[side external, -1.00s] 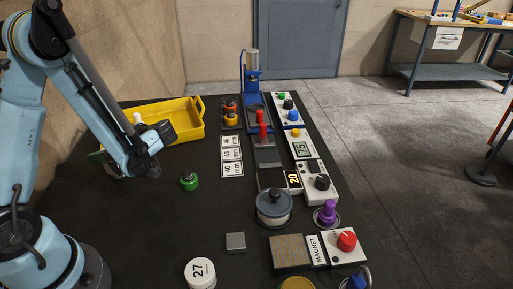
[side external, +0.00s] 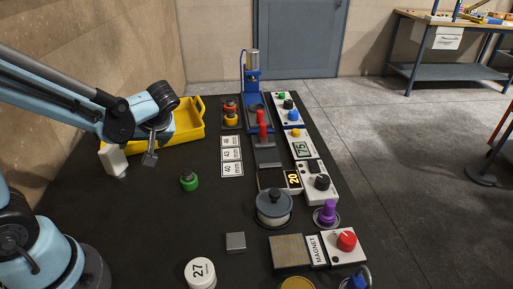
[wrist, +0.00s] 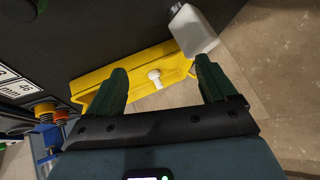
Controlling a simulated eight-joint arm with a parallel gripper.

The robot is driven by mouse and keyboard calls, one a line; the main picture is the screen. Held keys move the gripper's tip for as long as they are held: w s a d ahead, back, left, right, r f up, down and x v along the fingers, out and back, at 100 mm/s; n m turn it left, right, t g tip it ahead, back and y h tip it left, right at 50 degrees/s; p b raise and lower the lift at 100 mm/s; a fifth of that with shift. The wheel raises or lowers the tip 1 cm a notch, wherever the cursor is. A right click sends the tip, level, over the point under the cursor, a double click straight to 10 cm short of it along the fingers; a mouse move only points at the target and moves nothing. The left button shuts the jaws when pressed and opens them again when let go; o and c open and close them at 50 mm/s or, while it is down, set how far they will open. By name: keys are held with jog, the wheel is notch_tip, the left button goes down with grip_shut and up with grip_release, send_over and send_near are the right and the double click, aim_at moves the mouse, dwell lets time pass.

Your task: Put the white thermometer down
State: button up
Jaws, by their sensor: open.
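The white thermometer (side external: 113,161) appears to stand on the black table at the left, beside the yellow bin, in the side external view. It also shows at the top of the wrist view (wrist: 194,31), close to the tip of the right-hand finger. My gripper (wrist: 163,72) is open, its two dark green fingers spread with nothing held between them. Whether a finger still touches the thermometer I cannot tell. In the side external view my arm hides part of the gripper.
The yellow bin (side external: 188,133) stands behind my gripper; a white knob-like piece (wrist: 154,75) shows at it in the wrist view. A green-capped part (side external: 189,181) stands to the right. Number cards (side external: 231,156) and the press (side external: 253,75) lie farther right.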

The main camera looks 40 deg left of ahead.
jog(key=d+r+m+t+h, duration=0.4)
jog(key=d+m+t+h, duration=0.3)
jog(key=d+m, duration=0.5)
jog(key=shift+d+h, duration=0.25)
jog(key=shift+h, duration=0.35)
